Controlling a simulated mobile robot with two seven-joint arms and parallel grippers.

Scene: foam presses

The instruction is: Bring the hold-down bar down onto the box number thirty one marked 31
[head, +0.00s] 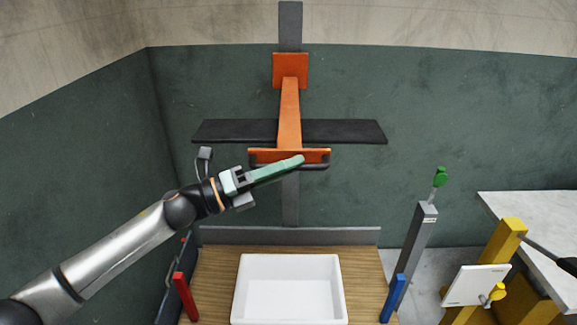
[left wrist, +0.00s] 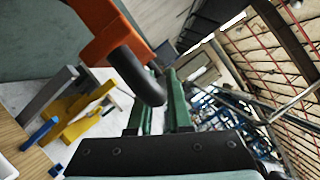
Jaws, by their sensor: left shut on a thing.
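The orange hold-down bar (head: 260,154) hangs on a vertical grey rail at the back wall, well above the table. Its dark handle (head: 318,167) runs along its lower front edge. My left gripper (head: 298,160) reaches up from the left with green fingers shut on this handle. In the left wrist view the black handle (left wrist: 135,72) curves from the orange bar (left wrist: 102,30) to between the green fingers (left wrist: 164,90). A white open box (head: 238,296) stands on the wooden table below the bar. I can read no number 31 on it. My right gripper is not in view.
A red post (head: 186,297) and a blue post (head: 393,298) flank the box on the wooden table (head: 215,265). A grey post with a green knob (head: 439,177) and a yellow stand (head: 508,240) are at the right. A dark crosspiece (head: 350,131) spans behind the bar.

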